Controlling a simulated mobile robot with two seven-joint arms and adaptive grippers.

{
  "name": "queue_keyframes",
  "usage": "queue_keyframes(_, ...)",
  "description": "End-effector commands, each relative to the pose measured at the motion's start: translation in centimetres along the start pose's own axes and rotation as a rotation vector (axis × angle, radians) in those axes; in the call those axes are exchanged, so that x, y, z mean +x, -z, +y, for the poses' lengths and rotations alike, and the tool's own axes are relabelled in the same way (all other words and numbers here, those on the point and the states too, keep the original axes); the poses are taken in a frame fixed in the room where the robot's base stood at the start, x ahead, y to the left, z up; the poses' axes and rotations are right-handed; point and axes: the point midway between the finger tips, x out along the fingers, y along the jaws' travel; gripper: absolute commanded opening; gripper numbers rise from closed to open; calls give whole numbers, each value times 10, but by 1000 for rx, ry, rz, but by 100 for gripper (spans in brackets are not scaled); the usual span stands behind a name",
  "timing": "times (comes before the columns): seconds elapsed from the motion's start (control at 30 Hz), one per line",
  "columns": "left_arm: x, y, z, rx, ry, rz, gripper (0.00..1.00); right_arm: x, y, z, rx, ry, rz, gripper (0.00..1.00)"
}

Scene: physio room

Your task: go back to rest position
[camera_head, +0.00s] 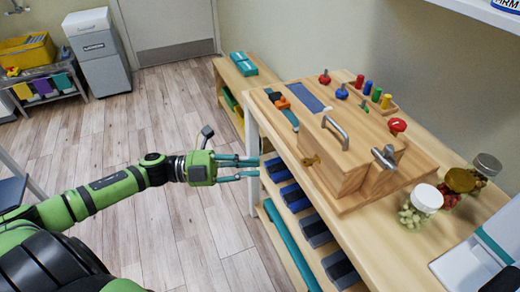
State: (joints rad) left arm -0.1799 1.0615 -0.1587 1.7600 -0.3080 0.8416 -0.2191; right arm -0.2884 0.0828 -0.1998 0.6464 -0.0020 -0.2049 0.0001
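My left arm reaches in from the lower left, green and black. My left gripper (257,167) has its teal fingers apart, with nothing seen between them. It points right, beside the left edge of the wooden table (440,156), over or near the shelves below. I cannot tell if the fingertips touch the table leg or shelf. My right gripper is not in view.
A wooden board box with a metal handle (336,133) and several coloured knobs stands on the table. Jars, one with a white lid (426,197), stand to the right. Blue and grey items (296,198) fill the lower shelf. The wood floor (120,135) is clear.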

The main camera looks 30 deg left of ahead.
Motion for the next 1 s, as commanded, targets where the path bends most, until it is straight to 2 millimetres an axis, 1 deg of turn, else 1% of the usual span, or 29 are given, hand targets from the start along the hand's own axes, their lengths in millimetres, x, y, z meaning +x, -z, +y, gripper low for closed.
queue_keyframes(0.17,0,0,0,-1,0,-1,21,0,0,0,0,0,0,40)
queue_keyframes(0.23,-1,-5,3,-16,4,-23,21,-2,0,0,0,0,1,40)
queue_keyframes(0.27,-3,-10,5,-30,8,-46,21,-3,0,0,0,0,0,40)
queue_keyframes(0.37,-14,-38,26,-122,26,-188,21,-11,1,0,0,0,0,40)
queue_keyframes(0.4,-23,-54,41,-180,33,-273,21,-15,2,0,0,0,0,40)
queue_keyframes(0.47,-40,-76,71,-286,43,-417,21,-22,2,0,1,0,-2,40)
queue_keyframes(0.5,-53,-88,96,-362,45,-517,21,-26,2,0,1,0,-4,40)
queue_keyframes(0.57,-73,-98,136,-480,42,-663,21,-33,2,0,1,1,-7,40)
queue_keyframes(0.6,-86,-100,164,-557,37,-752,21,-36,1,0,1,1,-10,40)
queue_keyframes(0.63,-96,-99,186,-613,29,-817,21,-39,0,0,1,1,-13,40)
queue_keyframes(0.67,-106,-96,207,-668,20,-879,21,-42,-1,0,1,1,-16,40)
queue_keyframes(0.7,-117,-89,234,-742,9,-956,21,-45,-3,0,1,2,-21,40)
queue_keyframes(0.77,-133,-73,275,-848,-16,-1067,21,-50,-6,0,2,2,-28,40)
queue_keyframes(0.8,-142,-59,301,-918,-36,-1137,21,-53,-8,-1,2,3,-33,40)
queue_keyframes(0.87,-154,-33,338,-1019,-70,-1234,21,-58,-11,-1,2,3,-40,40)
queue_keyframes(0.9,-161,-13,361,-1084,-96,-1296,21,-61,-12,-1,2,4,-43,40)
queue_keyframes(0.97,-169,20,392,-1178,-139,-1382,21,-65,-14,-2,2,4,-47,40)
queue_keyframes(1.0,-173,44,412,-1240,-170,-1437,21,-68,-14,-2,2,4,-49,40)
